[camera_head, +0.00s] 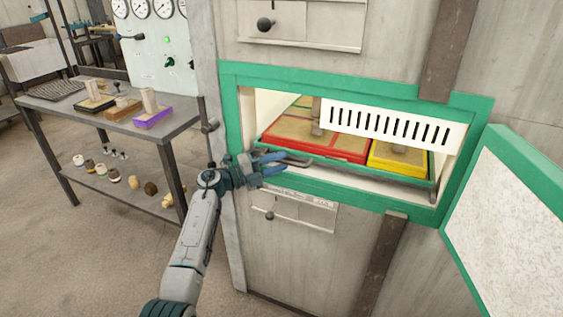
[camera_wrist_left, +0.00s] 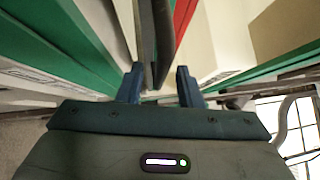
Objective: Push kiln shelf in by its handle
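My left gripper (camera_head: 275,164) is at this handle, in front of the opening's lower left edge. In the left wrist view the dark bar (camera_wrist_left: 163,40) runs down between the two blue fingers of my left gripper (camera_wrist_left: 159,85). The fingers stand apart, with a gap beside the bar on the right. Whether the left finger touches the bar is unclear. My right gripper is not in view.
The kiln door (camera_head: 510,220) stands swung open at the right. A slotted white panel (camera_head: 388,124) hangs across the upper part of the opening. A metal table (camera_head: 105,120) with several small blocks stands at the left. Floor between table and kiln is clear.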

